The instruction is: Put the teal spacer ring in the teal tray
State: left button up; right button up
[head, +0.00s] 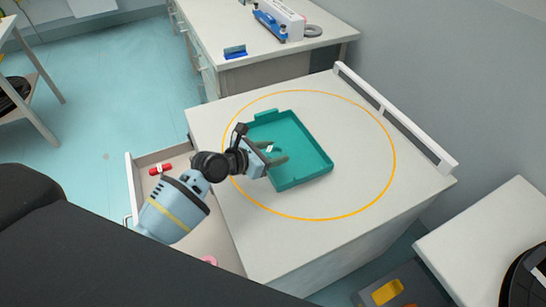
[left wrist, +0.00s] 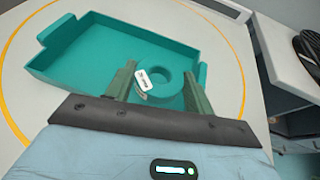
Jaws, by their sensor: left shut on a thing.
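The teal tray (head: 318,150) lies on the white worktop, and it fills much of the left wrist view (left wrist: 85,50). My left gripper (head: 278,153) reaches over the tray's left side. Its fingers show in the left wrist view (left wrist: 162,85), shut on the teal spacer ring (left wrist: 176,83), which carries a white label. The ring is within the tray's outline; whether it touches the tray floor I cannot tell. In the head view the ring is mostly hidden by the gripper. My right gripper is not in view.
A yellow circle (head: 394,160) is marked on the worktop around the tray. A white rail (head: 395,115) edges the far right side. An open drawer (head: 133,185) below at the left holds a red item (head: 160,169). The worktop right of the tray is clear.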

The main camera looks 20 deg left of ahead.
pick_arm(q)
jog(key=shift+w+r, duration=0.1)
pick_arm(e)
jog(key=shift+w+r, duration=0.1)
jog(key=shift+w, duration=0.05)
